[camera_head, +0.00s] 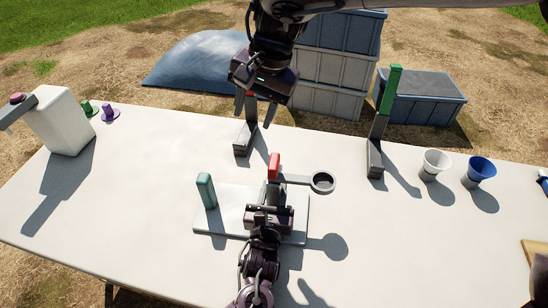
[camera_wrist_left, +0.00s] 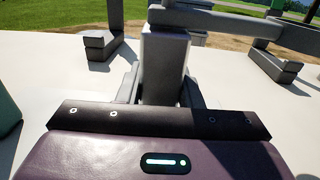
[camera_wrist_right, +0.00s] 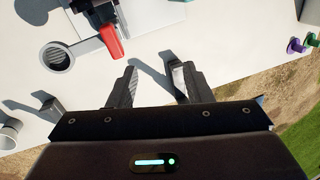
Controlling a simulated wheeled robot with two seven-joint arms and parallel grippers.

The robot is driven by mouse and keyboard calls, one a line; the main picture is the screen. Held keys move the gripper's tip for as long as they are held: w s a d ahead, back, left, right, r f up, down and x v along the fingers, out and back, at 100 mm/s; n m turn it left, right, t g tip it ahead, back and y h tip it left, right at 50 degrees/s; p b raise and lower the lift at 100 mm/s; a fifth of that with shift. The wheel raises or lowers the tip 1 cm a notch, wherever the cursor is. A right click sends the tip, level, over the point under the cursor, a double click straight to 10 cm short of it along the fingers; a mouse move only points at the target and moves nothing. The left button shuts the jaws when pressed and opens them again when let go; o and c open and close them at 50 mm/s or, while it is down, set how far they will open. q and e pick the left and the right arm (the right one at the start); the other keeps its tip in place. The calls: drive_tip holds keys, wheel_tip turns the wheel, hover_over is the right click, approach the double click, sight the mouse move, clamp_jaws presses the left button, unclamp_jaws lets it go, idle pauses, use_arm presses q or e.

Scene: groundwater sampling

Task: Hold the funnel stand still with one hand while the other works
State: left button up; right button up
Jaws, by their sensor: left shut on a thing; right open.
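The funnel stand (camera_head: 297,179) stands mid-table, with a pale base plate (camera_head: 213,224), a red-topped post and an arm ending in a ring to the right. A teal upright handle (camera_head: 206,191) rises from the plate's left part. My left gripper (camera_head: 270,205) is shut on the grey post, which shows between its fingers in the left wrist view (camera_wrist_left: 165,65); it hides part of the post. My right gripper (camera_head: 254,118) is open and empty, above and behind the stand. The stand's red top (camera_wrist_right: 110,40) and ring (camera_wrist_right: 58,57) show in the right wrist view.
A dark post (camera_head: 243,142) stands under my right gripper, partly hidden. A green-topped post (camera_head: 390,90) is further right. White (camera_head: 436,163) and blue (camera_head: 481,172) cups stand right; a white jug (camera_head: 62,122) stands left beside green (camera_head: 87,108) and purple (camera_head: 109,113) pieces. The front-left tabletop is clear.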

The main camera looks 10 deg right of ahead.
sight(274, 164)
drive_tip(key=s+d+f+n+g+h, duration=0.1)
drive_tip(key=s+d+n+h, duration=0.1)
drive_tip(key=s+d+h, duration=0.15)
drive_tip(key=shift+y, duration=0.35)
drive_tip(key=f, duration=1)
drive_tip(key=shift+s+a, duration=0.25)
drive_tip(key=shift+s, duration=0.15)
drive_tip(key=c, duration=0.9)
drive_tip(key=shift+r, duration=1.35)
drive_tip(key=o, duration=0.9)
